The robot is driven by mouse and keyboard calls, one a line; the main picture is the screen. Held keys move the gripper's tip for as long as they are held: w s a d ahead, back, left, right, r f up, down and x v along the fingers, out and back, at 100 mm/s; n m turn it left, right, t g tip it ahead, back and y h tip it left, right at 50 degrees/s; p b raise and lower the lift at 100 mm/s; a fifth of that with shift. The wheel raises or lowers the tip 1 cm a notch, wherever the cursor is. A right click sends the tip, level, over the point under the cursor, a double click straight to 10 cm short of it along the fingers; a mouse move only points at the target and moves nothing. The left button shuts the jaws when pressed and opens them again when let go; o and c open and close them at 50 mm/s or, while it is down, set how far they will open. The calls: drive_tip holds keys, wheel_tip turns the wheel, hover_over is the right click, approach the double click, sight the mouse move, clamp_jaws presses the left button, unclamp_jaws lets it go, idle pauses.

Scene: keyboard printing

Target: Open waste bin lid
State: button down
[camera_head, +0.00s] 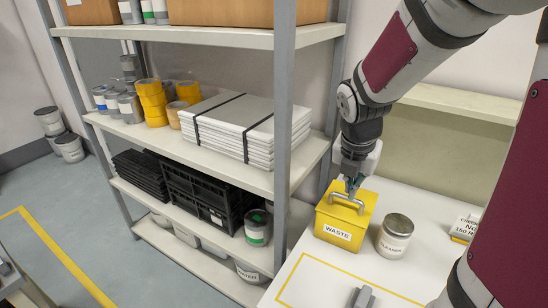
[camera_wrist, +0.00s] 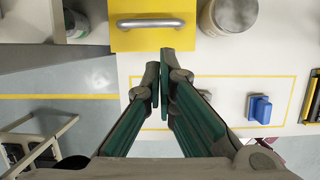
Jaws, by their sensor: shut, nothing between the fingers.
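The yellow waste bin (camera_head: 333,226), labelled WASTE, stands on the white table beside the shelf. Its lid lies flat on top and looks closed, with a grey metal bar handle (camera_head: 348,201). In the wrist view the yellow lid (camera_wrist: 150,41) is at the top, with the handle (camera_wrist: 150,22) across it. My gripper (camera_head: 353,190) is above the bin, pointing down. In the wrist view its green-padded fingers (camera_wrist: 160,72) are shut and empty. Their tips reach the lid's edge in the picture, short of the handle. The height gap is hard to tell.
A cleaner can (camera_head: 394,238) stands right of the bin. The metal shelf (camera_head: 284,120) with tape rolls, stacked sheets and black crates is close on the left.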

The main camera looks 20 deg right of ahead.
sight(347, 215)
drive_tip(key=b+x, duration=0.2)
drive_tip(key=x, duration=0.8)
drive_tip(key=shift+s, duration=0.1)
drive_tip(key=shift+a+r, duration=0.1)
